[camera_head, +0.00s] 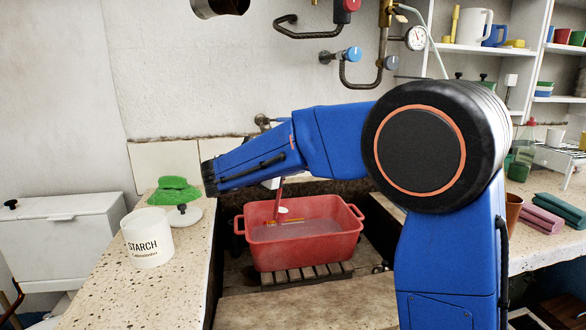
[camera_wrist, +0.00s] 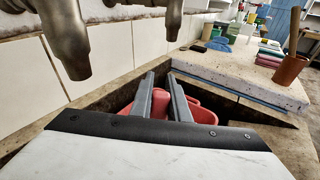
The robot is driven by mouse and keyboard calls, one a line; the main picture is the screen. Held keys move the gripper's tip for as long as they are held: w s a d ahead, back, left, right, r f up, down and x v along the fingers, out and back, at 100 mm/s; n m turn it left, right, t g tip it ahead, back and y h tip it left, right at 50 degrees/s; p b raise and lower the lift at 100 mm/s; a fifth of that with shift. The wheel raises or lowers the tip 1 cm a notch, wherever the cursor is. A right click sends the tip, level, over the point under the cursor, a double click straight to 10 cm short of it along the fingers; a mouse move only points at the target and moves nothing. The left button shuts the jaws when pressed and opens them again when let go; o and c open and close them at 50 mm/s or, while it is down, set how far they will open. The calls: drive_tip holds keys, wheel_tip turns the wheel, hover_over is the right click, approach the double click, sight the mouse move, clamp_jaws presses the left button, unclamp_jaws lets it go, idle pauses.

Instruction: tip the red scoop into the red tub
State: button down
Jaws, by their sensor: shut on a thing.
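The red tub (camera_head: 300,252) stands upright on a slatted rack in the trough, with greyish liquid inside. My gripper (camera_wrist: 160,76) is shut on the red scoop; its fingers show in the wrist view, while my blue arm mostly hides it in the head view. The scoop's thin red handle (camera_head: 279,190) hangs below my arm over the tub's left half. A small white patch shows at its lower end; I cannot tell whether that is its load. Red surfaces show between and beside the fingers in the wrist view, where scoop and tub are hard to tell apart.
A white starch pot (camera_head: 147,240), a green cloth (camera_head: 174,190) and a white lid (camera_head: 184,216) are on the left ledge. Metal taps (camera_wrist: 65,40) hang close in the wrist view. A brown cup (camera_wrist: 290,68) and folded cloths (camera_head: 560,212) are on the right counter.

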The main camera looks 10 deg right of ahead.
drive_tip(key=shift+w+d+f+m+g+y, duration=0.1)
drive_tip(key=shift+d+f+m+g+y, duration=0.2)
drive_tip(key=shift+d, duration=0.4)
drive_tip(key=shift+w+d+g+y, duration=0.1)
drive_tip(key=shift+d+y, duration=0.3)
drive_tip(key=shift+d, duration=0.25)
drive_tip(key=shift+d, duration=0.1)
drive_tip(key=shift+w+d+f+m+y, duration=0.1)
drive_tip(key=shift+d+f+m+y, duration=0.15)
drive_tip(key=shift+d, duration=0.2)
drive_tip(key=shift+d+f+y, duration=0.2)
drive_tip(key=shift+d+y, duration=0.15)
drive_tip(key=shift+d, duration=0.05)
drive_tip(key=shift+w+d+f+m+y, duration=0.1)
drive_tip(key=shift+d+f+m+y, duration=0.15)
drive_tip(key=shift+d, duration=0.2)
drive_tip(key=shift+s, duration=0.1)
drive_tip(key=shift+w+d+f+g+y, duration=0.1)
drive_tip(key=shift+d+f+g+y, duration=0.2)
drive_tip(key=shift+d+f+y, duration=0.25)
drive_tip(key=shift+w+d+f+g+y, duration=0.1)
drive_tip(key=shift+d+f+g+y, duration=0.25)
drive_tip(key=shift+d, duration=0.35)
drive_tip(key=shift+d, duration=0.1)
drive_tip(key=shift+w+d+f+m+y, duration=0.1)
drive_tip(key=shift+d+f+m+y, duration=0.4)
drive_tip(key=shift+d+f+y, duration=0.5)
